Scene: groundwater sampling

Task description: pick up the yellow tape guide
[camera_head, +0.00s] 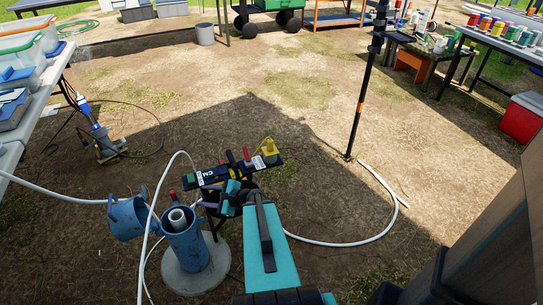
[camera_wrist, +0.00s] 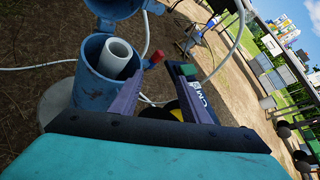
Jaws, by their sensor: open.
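A small yellow piece (camera_head: 269,147), which looks like the yellow tape guide, stands at the right end of a dark bar labelled CM (camera_head: 212,175). My gripper (camera_head: 203,192) is below and left of it, apart from it, beside the blue well casing (camera_head: 186,247). Behind the right finger is a dark CM-labelled part (camera_wrist: 197,93) with a bit of yellow; I cannot tell whether that yellow is the guide.
The blue casing holds a white pipe (camera_head: 178,217) and stands on a round concrete pad (camera_head: 193,277). Its blue cap (camera_head: 128,218) hangs open at left. White hose (camera_head: 345,243) curves over the ground. A dark pole (camera_head: 360,105) stands behind right. Tables stand at both sides.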

